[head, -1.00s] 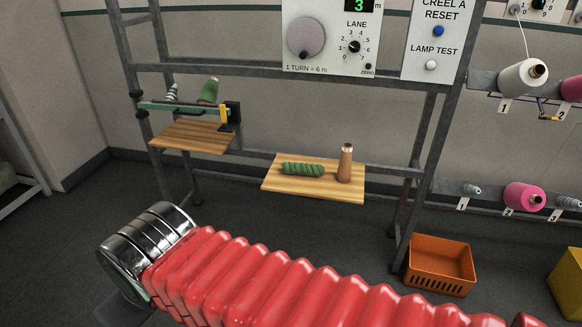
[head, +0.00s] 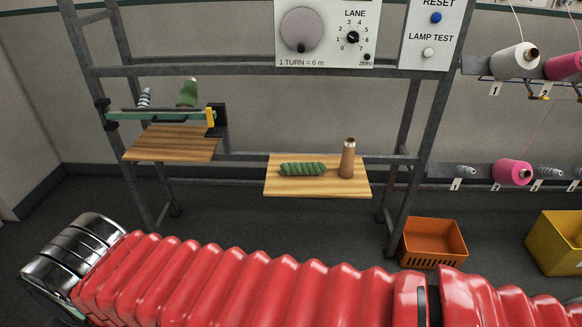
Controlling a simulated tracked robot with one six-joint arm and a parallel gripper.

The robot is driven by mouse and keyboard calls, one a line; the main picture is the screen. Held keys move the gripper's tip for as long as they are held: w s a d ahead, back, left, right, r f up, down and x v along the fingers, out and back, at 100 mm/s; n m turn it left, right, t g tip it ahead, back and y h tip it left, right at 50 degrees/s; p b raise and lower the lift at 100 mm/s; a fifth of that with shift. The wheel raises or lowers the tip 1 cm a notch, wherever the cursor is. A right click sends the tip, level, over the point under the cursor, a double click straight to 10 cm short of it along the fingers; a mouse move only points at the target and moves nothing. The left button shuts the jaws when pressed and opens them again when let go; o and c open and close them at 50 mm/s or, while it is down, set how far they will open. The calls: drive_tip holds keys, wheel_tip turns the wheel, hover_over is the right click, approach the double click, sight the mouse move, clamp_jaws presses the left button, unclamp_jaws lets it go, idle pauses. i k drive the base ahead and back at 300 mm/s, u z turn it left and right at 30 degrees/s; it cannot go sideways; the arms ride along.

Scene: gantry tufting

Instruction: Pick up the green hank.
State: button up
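The green hank (head: 303,169), a twisted bundle of yarn, lies on its side on a small wooden shelf (head: 318,190) in the middle of the frame. A brown cone-shaped tube (head: 347,159) stands upright on the same shelf, just right of the hank with a small gap between them. My red ribbed arm crosses the bottom of the head view, in front of the shelf and apart from it. My gripper is not in view.
A second wooden shelf (head: 170,145) at the left has a green cone (head: 188,92) and a rail above it. An orange crate (head: 434,242) and a yellow crate (head: 555,241) stand on the floor at right. Metal frame posts flank the hank's shelf.

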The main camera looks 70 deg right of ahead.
sight(296, 169)
drive_tip(key=z, duration=0.25)
drive_tip(key=i, duration=0.7)
drive_tip(key=z, duration=1)
drive_tip(key=i, duration=0.75)
drive_tip(key=z, duration=0.45)
